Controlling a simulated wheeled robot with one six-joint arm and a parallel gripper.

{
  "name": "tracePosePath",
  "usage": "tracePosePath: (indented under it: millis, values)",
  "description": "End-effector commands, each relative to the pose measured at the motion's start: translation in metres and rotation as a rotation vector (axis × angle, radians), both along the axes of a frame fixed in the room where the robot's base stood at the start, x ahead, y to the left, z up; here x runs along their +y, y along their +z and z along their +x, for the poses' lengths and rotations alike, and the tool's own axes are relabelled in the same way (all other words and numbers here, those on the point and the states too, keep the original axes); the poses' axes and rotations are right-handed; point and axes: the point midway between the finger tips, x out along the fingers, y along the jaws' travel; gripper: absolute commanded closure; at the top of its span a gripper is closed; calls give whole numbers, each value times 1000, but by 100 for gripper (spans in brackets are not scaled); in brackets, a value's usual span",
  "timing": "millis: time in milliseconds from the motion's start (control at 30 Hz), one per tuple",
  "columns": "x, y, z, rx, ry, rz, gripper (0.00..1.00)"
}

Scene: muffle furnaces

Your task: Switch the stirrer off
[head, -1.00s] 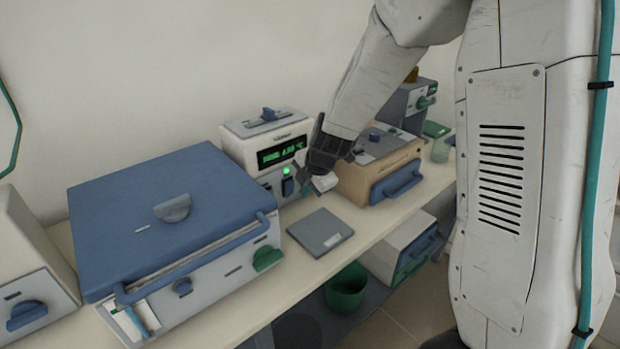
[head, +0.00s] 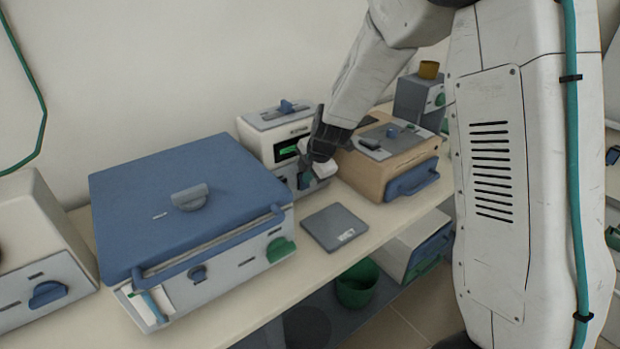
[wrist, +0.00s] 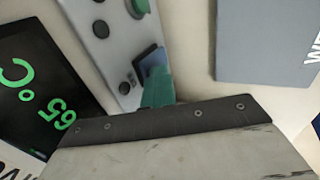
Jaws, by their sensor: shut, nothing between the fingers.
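The white unit with a green-digit display (head: 286,151) stands at the back of the bench; I read no name marking it as the stirrer. In the wrist view its display (wrist: 42,90) is lit and its front panel (wrist: 108,55) shows a blue rocker switch (wrist: 152,60) in a dark frame. A round lamp (wrist: 125,88) beside the switch looks dark. My gripper (head: 305,178) is shut and empty, right at the front panel. Its green fingertips (wrist: 158,86) are at the switch and cover part of it; I cannot tell whether they touch.
A large blue-lidded box (head: 165,200) stands left of the unit, and a tan box with a blue handle (head: 385,165) stands right. A flat grey plate (head: 334,227) lies on the bench in front. A green bin (head: 357,288) sits below.

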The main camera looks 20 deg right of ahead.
Motion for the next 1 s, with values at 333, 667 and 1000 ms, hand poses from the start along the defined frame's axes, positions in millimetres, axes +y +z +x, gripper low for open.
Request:
tracePosePath:
  millis: [333, 667, 1000]
  values:
    - [1, 4, 0, 0, 0, 0, 100]
    - [0, 16, 0, 0, 0, 0, 100]
    - [0, 17, -4, 0, 1, 0, 100]
